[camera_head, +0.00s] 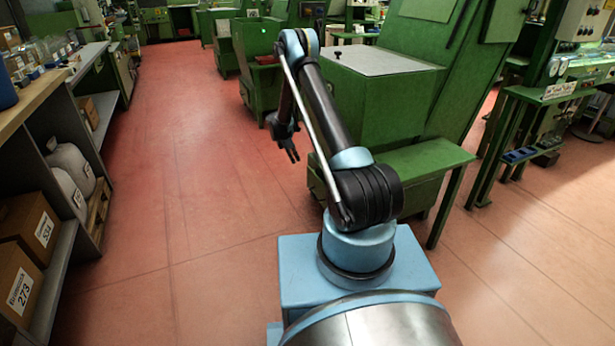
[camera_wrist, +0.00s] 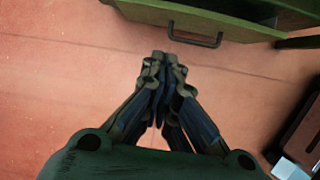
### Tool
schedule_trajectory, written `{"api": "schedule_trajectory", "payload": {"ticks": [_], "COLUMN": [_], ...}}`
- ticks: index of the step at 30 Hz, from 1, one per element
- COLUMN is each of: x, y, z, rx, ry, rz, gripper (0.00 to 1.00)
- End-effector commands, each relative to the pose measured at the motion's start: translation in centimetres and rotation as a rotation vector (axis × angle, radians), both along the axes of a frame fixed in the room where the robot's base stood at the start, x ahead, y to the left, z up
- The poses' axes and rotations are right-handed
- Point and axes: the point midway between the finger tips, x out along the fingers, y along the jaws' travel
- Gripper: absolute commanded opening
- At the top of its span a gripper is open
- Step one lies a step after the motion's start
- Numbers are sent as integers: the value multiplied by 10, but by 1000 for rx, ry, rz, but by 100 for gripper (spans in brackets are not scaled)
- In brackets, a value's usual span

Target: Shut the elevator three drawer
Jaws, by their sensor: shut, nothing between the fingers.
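My gripper (camera_head: 289,152) hangs from my bent arm above the red floor in the head view. In the wrist view my gripper (camera_wrist: 161,62) is shut, with its fingertips together and nothing between them. A green drawer front (camera_wrist: 242,30) with a dark bar handle (camera_wrist: 197,36) shows at the top of the wrist view, just beyond the fingertips in the picture. I see no contact between the fingers and the handle. No label shows on this front, and I cannot tell how far the drawer is pulled out. The drawer is not clearly visible in the head view.
A green machine with a grey top (camera_head: 378,61) and a low green bench (camera_head: 425,158) stand right of my arm. A shelf (camera_head: 45,90) with cardboard boxes (camera_head: 33,228) lines the left. The red floor (camera_head: 190,150) between is clear.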

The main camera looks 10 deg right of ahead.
Motion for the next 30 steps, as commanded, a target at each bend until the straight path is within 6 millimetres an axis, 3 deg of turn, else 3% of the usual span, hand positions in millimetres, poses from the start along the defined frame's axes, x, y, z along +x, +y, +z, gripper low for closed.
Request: {"api": "schedule_trajectory", "payload": {"ticks": [3, 11, 30], "x": [3, 4, 17], "y": [2, 0, -39], "z": [-19, -39, -123], "rx": [-11, -16, -16], "ry": [11, 18, 17], "rz": [30, 46, 42], "gripper": [0, 0, 0]}}
